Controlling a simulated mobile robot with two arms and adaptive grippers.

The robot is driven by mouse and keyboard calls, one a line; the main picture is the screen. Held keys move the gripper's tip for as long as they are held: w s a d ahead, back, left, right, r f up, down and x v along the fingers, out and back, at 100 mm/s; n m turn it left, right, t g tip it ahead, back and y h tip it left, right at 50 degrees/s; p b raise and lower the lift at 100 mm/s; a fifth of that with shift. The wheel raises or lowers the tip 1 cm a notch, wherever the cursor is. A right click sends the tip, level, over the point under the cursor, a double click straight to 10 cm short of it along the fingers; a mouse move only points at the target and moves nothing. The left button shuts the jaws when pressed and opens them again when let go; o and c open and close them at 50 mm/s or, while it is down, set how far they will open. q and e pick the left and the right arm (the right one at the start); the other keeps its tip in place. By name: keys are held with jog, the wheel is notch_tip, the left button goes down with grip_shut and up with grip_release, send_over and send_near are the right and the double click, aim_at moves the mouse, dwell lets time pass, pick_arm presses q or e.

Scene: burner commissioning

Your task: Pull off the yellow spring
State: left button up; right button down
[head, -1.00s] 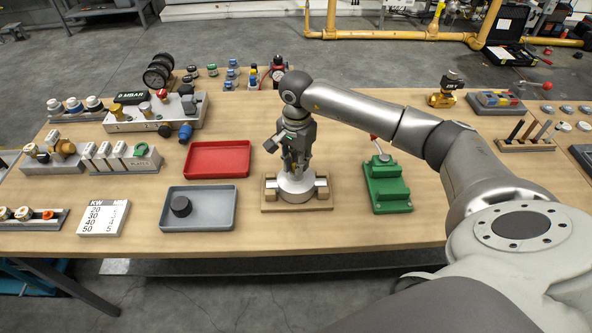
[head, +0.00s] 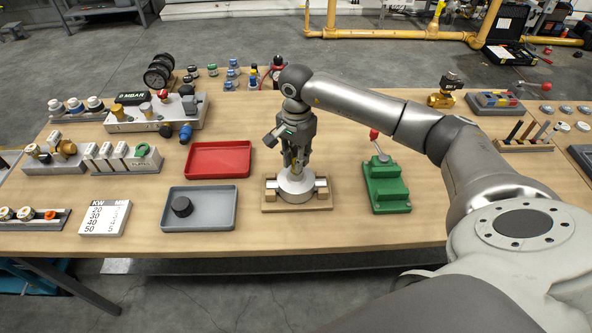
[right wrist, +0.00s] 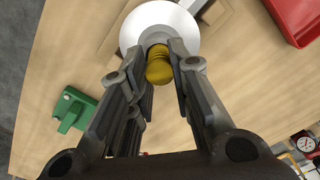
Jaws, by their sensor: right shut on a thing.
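The yellow spring (right wrist: 160,66) is a short ribbed stub in the right wrist view, between the fingers of my right gripper (right wrist: 164,52). It stands at the middle of a round silver-white body (right wrist: 150,20). In the head view that body (head: 295,189) sits in a wooden cradle (head: 297,207) near the table's front edge. My right gripper (head: 296,163) points down over it and is shut on the spring, mostly hiding it there. I cannot tell whether the spring has come away from the body. My left gripper is not in view.
A grey tray (head: 222,220) with a black round part (head: 182,206) lies to the left, and an empty red tray (head: 218,172) behind it. A green fixture with a red-knobbed lever (head: 386,190) stands to the right. Bare wood separates these from the cradle.

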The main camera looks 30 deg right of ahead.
jog(key=shift+r+p, duration=0.4)
jog(key=shift+r, duration=0.55)
jog(key=shift+r+p, duration=0.9)
jog(key=shift+r, duration=1.1)
